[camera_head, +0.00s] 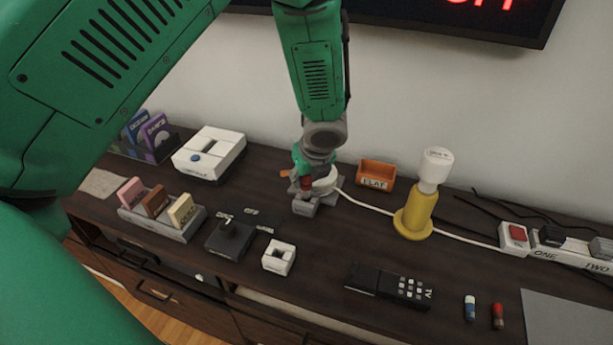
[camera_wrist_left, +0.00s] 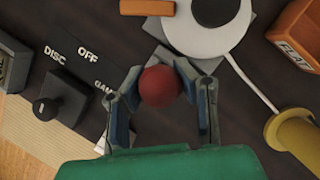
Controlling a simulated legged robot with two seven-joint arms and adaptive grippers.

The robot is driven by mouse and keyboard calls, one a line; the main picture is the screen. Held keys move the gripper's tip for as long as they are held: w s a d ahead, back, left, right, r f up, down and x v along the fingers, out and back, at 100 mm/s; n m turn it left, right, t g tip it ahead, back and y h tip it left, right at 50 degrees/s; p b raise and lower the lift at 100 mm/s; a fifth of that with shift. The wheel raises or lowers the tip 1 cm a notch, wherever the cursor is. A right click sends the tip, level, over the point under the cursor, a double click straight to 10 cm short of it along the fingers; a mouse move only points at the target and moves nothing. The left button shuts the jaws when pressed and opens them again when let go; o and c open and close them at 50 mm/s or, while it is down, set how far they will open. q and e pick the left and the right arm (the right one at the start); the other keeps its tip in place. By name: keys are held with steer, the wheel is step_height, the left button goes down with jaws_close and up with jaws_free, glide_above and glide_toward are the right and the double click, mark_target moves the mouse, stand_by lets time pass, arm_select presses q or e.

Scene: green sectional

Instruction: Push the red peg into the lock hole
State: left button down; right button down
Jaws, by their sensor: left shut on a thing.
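The red peg (camera_wrist_left: 160,86) shows as a round red end between the two fingers of my left gripper (camera_wrist_left: 162,98) in the left wrist view. The gripper is shut on it. In the head view, my left gripper (camera_head: 307,172) points down at the middle of the cabinet top, with the red peg (camera_head: 306,184) at its tip. A grey block (camera_head: 303,207) lies just under and in front of the peg. The lock hole itself is hidden, and I cannot tell whether the peg is in it. My right gripper is not in view.
A white round piece (camera_head: 326,187) with a white cable lies right beside the gripper. An orange box (camera_head: 376,173) and a yellow-based lamp (camera_head: 414,215) stand to the right. A black joystick box (camera_head: 229,236), a white block (camera_head: 279,257) and a remote (camera_head: 388,285) lie in front.

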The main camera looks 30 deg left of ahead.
mark_target(308, 184)
arm_select(q)
steer(key=shift+p, duration=0.3)
steer(key=shift+f+b, duration=0.95)
steer(key=shift+f, duration=0.9)
steer(key=c, duration=1.2)
jaws_free()
steer(key=shift+d+r, duration=0.15)
steer(key=shift+r, duration=0.35)
steer(key=v, duration=1.1)
steer(key=shift+s+f, duration=0.1)
